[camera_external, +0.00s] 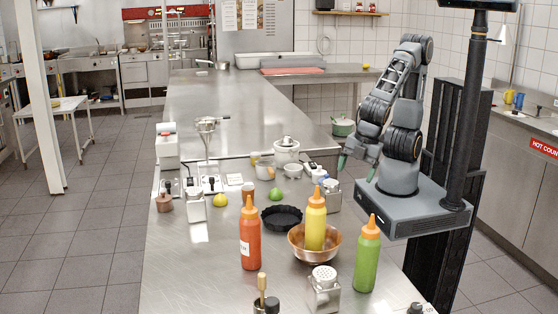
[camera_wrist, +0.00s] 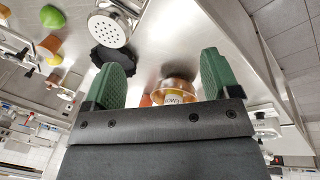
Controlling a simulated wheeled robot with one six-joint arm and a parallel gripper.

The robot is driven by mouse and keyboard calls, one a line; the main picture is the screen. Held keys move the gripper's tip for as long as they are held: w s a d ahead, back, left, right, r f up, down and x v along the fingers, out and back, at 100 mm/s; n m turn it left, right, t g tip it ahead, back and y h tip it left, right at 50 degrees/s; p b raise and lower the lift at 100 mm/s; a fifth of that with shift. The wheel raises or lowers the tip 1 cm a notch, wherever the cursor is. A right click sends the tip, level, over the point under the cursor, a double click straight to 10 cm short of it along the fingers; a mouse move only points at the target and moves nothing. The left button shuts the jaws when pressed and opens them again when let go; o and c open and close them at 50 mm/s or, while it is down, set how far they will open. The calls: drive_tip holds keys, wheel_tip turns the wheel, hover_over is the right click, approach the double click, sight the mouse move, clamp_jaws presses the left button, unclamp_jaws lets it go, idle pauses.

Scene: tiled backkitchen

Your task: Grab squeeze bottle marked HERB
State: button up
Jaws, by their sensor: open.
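Three squeeze bottles with orange caps stand at the near end of the steel counter in the external view. The green bottle (camera_external: 367,262) is at the right, the yellow bottle (camera_external: 315,225) stands in a copper bowl (camera_external: 330,255), and the orange-red bottle (camera_external: 250,240) with a white label is at the left. I cannot read HERB on any of them. My gripper (camera_external: 357,165) is open and empty, beyond the bottles by the counter's right edge. In the wrist view, the copper bowl (camera_wrist: 168,84) and part of the yellow bottle's label (camera_wrist: 178,98) show between my green fingers (camera_wrist: 165,75); the green bottle is not seen.
A shaker (camera_external: 323,290) stands just in front of the bowl, near the green bottle. A black fluted dish (camera_external: 282,217), a lime (camera_external: 275,194), a lemon (camera_external: 220,200) and a white lidded pot (camera_external: 286,152) lie farther back. The counter's far stretch (camera_external: 210,110) is mostly clear.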

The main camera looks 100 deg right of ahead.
drive_tip(key=s+a+f+n+t+h, duration=0.1)
drive_tip(key=a+f+n+t+h, duration=0.15)
drive_tip(key=a+n, duration=0.55)
drive_tip(key=n+t+y, duration=0.6)
drive_tip(key=n+t, duration=0.2)
drive_tip(key=n, duration=1.3)
approach(368, 249)
drive_tip(key=w+d+f, duration=0.1)
drive_tip(key=w+f, duration=0.3)
drive_tip(key=shift+p+x, duration=0.75)
drive_tip(key=shift+x, duration=1.35)
